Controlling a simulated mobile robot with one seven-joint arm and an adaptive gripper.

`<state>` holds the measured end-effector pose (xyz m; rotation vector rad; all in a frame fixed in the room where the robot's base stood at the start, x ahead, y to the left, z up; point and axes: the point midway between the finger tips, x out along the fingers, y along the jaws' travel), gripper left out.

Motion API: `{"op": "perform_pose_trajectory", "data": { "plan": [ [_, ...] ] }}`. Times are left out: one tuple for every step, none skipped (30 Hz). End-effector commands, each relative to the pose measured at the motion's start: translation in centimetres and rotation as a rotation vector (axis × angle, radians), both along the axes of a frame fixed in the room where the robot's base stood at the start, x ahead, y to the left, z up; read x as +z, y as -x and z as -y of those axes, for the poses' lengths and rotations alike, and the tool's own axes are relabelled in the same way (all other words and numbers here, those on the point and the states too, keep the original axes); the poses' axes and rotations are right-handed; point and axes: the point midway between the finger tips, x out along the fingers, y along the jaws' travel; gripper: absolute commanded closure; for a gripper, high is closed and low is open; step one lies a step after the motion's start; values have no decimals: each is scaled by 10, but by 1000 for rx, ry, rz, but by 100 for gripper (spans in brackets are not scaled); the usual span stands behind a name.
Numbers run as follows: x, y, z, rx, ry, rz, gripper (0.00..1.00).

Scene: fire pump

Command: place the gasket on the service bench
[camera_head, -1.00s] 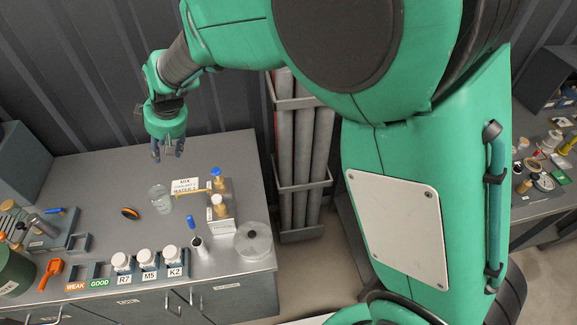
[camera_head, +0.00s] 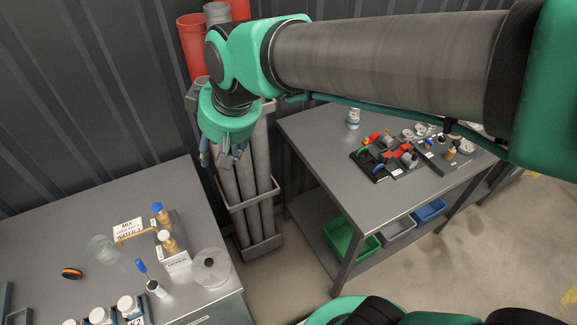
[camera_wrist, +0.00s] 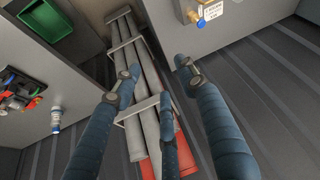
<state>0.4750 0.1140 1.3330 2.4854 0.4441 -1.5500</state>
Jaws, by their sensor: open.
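My gripper (camera_head: 225,155) hangs in front of the pipe rack, between two grey benches. Its fingers are spread and empty, as the wrist view (camera_wrist: 158,82) also shows. I cannot pick out the gasket with certainty. A black and orange oval piece (camera_head: 72,273) lies on the left bench (camera_head: 60,225). I cannot tell which bench is the service bench.
The pipe rack (camera_head: 265,248) holds upright grey and red pipes. The left bench carries a glass beaker (camera_head: 103,249), brass taps, a clear round dish (camera_head: 211,268) and white jars. The right bench carries a dark tray of parts (camera_head: 372,167) and a white bottle (camera_head: 353,118); bins (camera_head: 345,240) sit beneath.

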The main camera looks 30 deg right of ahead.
Motion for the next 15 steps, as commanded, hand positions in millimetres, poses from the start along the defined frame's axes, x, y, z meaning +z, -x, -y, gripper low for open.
{"op": "perform_pose_trajectory", "data": {
  "plan": [
    [3,14,14,-32,-1,6,58],
    [3,21,21,-50,-1,7,58],
    [5,31,30,-74,-2,10,58],
    [5,39,37,-93,-2,13,58],
    [5,46,44,-110,-1,14,58],
    [5,57,53,-134,-1,17,58],
    [5,65,59,-153,-1,18,58],
    [4,72,65,-171,-2,20,58],
    [3,82,72,-195,-2,22,58],
    [3,90,78,-212,-1,24,58],
    [1,97,83,-228,0,25,58],
    [0,106,89,-251,-1,28,58],
    [-1,112,93,-265,-1,29,58],
    [-2,118,96,-278,-1,31,58],
    [-3,124,101,-295,-1,33,58]
  ]
}}
